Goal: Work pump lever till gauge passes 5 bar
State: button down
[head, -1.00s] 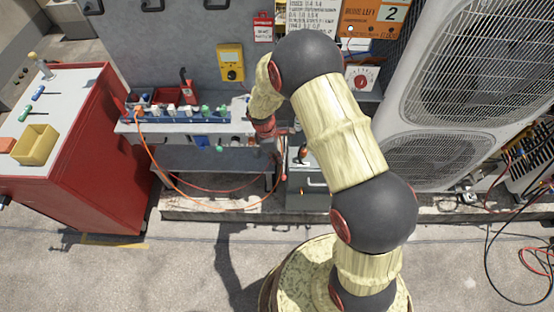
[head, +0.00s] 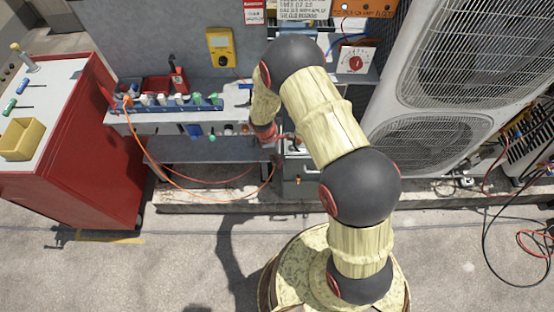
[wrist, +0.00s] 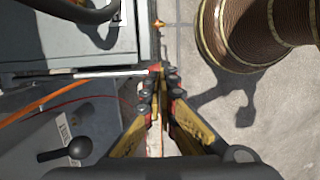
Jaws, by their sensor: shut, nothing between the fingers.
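In the wrist view, my gripper (wrist: 161,86) is shut and empty. Its fingertips are beside the reddish end of a pale straight rod (wrist: 95,73), which looks like the pump lever. The rod runs level from the left along a grey metal box (wrist: 75,38); whether the fingertips touch it I cannot tell. In the head view, the grey box (head: 301,184) stands low behind my arm, which hides most of the lever area. No gauge needle or reading can be made out.
A bench shelf (head: 175,120) with coloured valves and an orange hose (head: 165,178) is left of my arm. A red cabinet (head: 100,165) stands further left. A condenser unit (head: 430,145) is at the right. A black-knobbed lever (wrist: 80,147) shows in the wrist view.

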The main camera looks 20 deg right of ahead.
notch_tip(320, 180, down, 12)
jog(key=b, duration=0.4)
jog(key=shift+w+r, duration=0.2)
jog(key=shift+d, duration=0.1)
jog(key=s+a+r+p, duration=0.2)
jog(key=r, duration=0.4)
jog(key=s+a+r+p, duration=0.2)
jog(key=r+p, duration=0.1)
jog(key=r, duration=0.4)
jog(key=shift+a, duration=0.15)
